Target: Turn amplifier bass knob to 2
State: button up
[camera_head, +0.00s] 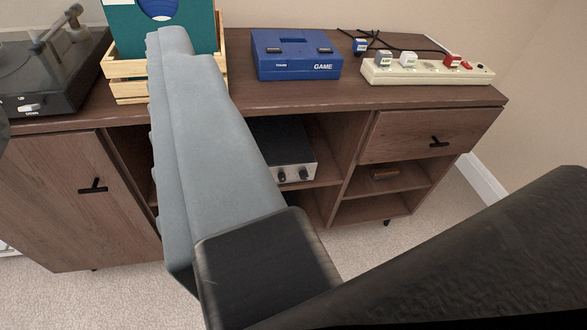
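The amplifier (296,172) sits in the open middle compartment of the wooden cabinet, with a dark top and a silver front. Two dark knobs show on the front, a left one (281,176) and a right one (304,174). The rest of its front, to the left, is hidden behind my gripper. Knob labels and pointer marks are too small to read. My gripper (172,40) reaches up across the picture with grey, ridged finger parts, nearer the camera than the cabinet. It appears apart from the amplifier. I cannot tell how far apart its fingers are.
The cabinet (400,100) has a left door, a right drawer and small open shelves. On top stand a turntable (45,70), a wooden crate (125,88) with a teal record sleeve, a blue game console (295,60) and a power strip (430,74) with plugs. Carpet lies in front.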

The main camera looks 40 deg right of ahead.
jog(key=w+d+f, duration=0.4)
jog(key=w+f, duration=0.2)
jog(key=f, duration=0.2)
jog(key=w+d+f+h, duration=0.1)
jog(key=w+d+f, duration=0.3)
jog(key=w+f, duration=0.3)
jog(key=w+d+f, duration=0.4)
jog(key=d+f, duration=0.1)
jog(key=f, duration=0.4)
jog(key=w+d+f+h, duration=0.1)
jog(key=d+f, duration=0.4)
jog(key=f, duration=0.9)
send_near(283, 180)
jog(key=shift+h, duration=0.4)
jog(key=x, duration=0.8)
jog(key=shift+w+a+f, duration=0.1)
jog(key=shift+w+a, duration=0.05)
jog(key=shift+a, duration=0.05)
jog(key=shift+m, duration=0.3)
grip_shut()
